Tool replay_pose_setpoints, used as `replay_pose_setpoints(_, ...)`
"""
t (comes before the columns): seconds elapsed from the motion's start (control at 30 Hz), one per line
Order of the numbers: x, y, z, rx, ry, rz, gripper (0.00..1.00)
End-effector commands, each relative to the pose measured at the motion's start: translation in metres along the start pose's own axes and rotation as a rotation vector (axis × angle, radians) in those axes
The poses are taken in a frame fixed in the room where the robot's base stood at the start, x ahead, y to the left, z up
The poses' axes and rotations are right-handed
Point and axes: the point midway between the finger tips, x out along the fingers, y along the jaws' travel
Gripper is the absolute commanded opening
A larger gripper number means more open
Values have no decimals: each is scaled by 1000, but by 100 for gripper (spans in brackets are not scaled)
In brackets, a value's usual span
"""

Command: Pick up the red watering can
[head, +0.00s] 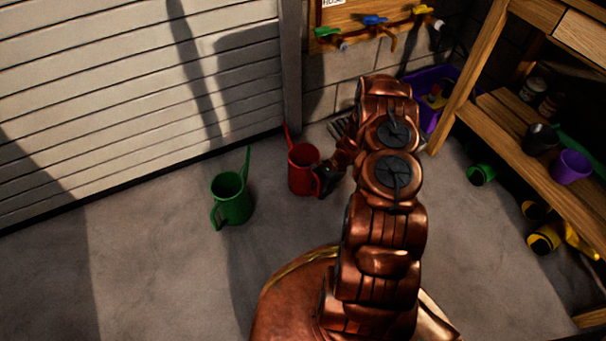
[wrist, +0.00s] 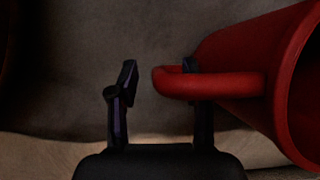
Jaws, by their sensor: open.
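The red watering can (head: 303,170) stands upright on the concrete floor near the wall, its thin spout pointing up and left. In the wrist view the can's red body (wrist: 292,80) fills the right side, and its handle (wrist: 220,86) reaches left across the right finger. My gripper (head: 327,178) is at the can's right side, by the handle. In the wrist view my gripper (wrist: 160,68) is open, with the handle's outer end showing between the two fingers. The handle hides part of the right finger. Whether a finger touches the handle I cannot tell.
A green watering can (head: 231,199) stands left of the red one. A roller door (head: 130,100) lies behind them. A wooden shelf (head: 500,105) with pots is at right, with a purple bin (head: 428,118) and more cans near it. The floor at front left is clear.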

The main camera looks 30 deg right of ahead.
Motion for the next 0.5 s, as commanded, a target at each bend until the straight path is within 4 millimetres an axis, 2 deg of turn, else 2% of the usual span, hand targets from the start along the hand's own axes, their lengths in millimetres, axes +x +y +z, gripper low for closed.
replay_pose_setpoints(0.1, 9, 0, 0, 1, -1, 0, 49)
replay_pose_setpoints(0.3, 8, 0, 0, 1, -1, 0, 48)
replay_pose_setpoints(0.5, 8, 0, 1, 0, -1, 0, 27)
